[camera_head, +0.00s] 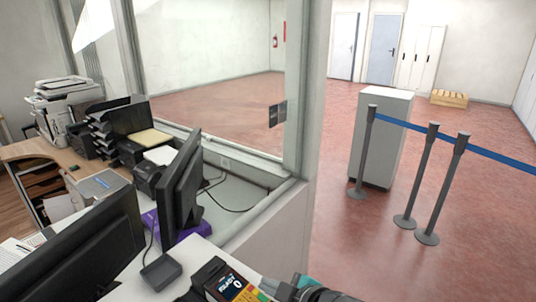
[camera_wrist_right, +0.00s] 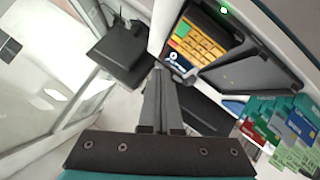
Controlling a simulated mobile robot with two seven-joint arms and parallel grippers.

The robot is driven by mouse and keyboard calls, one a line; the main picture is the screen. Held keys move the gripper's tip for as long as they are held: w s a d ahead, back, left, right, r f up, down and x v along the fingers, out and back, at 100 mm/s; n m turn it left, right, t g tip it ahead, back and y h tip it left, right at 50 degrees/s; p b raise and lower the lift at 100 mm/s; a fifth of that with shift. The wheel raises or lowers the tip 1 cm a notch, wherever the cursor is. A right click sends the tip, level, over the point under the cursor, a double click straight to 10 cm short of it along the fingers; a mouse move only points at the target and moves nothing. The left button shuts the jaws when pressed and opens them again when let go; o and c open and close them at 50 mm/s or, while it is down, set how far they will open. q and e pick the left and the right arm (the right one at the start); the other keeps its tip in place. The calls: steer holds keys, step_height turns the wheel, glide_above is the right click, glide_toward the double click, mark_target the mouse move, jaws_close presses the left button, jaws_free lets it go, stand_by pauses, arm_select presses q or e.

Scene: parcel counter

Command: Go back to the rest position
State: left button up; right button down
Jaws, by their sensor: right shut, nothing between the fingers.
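My right gripper (camera_head: 286,290) shows at the bottom edge of the head view, just right of a payment terminal (camera_head: 236,284). In the right wrist view its two fingers (camera_wrist_right: 160,78) lie together, shut with nothing between them. The terminal's yellow keypad (camera_wrist_right: 198,48) shows beyond the fingertips there; I cannot tell the gap between them. My left gripper is in neither view.
A small dark box (camera_head: 161,270) lies on the white counter near two black monitors (camera_head: 180,190). A glass partition and its post (camera_head: 304,90) stand ahead. Barrier posts (camera_head: 418,180) and a white cabinet (camera_head: 382,135) stand on the open red floor.

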steer(key=s+d+f+m+g+h, duration=0.35)
steer(key=s+d+m, duration=0.4)
steer(key=s, duration=0.45)
steer(key=s+d+f+m+g+h, duration=0.2)
steer(key=s+d+f+m+h, duration=0.3)
steer(key=s+d, duration=0.5)
step_height(320, 180, down, 28)
steer(key=s+a+g+y+b, duration=0.2)
steer(key=b, duration=0.5)
arm_select(q)
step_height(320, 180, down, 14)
steer(key=b, duration=0.6)
steer(key=shift+b, duration=0.4)
arm_select(e)
steer(key=s+d+f, duration=0.3)
steer(key=s+f, duration=1.2)
steer(key=f, duration=0.5)
steer(key=shift+s+f+g+h, duration=0.3)
steer(key=shift+s+g+h, duration=0.05)
steer(key=shift+s, duration=0.05)
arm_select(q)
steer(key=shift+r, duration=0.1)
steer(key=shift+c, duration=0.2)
